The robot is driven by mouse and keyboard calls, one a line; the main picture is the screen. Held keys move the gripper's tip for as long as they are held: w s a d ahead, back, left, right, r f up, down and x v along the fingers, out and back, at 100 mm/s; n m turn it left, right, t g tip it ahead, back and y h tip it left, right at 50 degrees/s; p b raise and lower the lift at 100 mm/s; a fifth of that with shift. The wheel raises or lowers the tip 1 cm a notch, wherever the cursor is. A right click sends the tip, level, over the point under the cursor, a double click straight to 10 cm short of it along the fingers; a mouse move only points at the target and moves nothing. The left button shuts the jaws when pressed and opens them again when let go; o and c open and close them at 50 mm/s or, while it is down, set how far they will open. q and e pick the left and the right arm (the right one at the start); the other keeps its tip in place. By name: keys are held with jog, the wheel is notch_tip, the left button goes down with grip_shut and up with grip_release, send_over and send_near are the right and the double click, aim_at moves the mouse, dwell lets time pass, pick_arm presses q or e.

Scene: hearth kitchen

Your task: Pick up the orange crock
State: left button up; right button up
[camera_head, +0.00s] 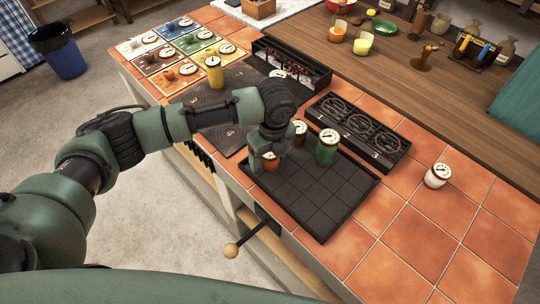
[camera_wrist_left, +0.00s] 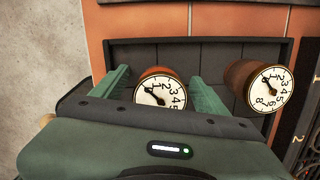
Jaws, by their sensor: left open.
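The orange crock (camera_head: 270,163), with a white dial lid, stands on the left part of the black gridded tray (camera_head: 325,208). My left gripper (camera_head: 265,157) is over it, fingers pointing down. In the left wrist view the orange crock (camera_wrist_left: 158,72) is between the two green fingers of my open left gripper (camera_wrist_left: 160,90). A gap shows on its right side; I cannot tell whether the left finger touches it. The gripper body hides its lower part. My right gripper is not in view.
A brown crock (camera_head: 299,127) and a green crock (camera_head: 326,152) stand close by at the tray's back edge. A black box with rings (camera_head: 358,130) is behind them. A white crock (camera_head: 436,178) stands on the tiles at right. The tray's front is clear.

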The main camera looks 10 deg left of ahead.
pick_arm(q)
grip_shut()
jog(key=shift+r, duration=0.1)
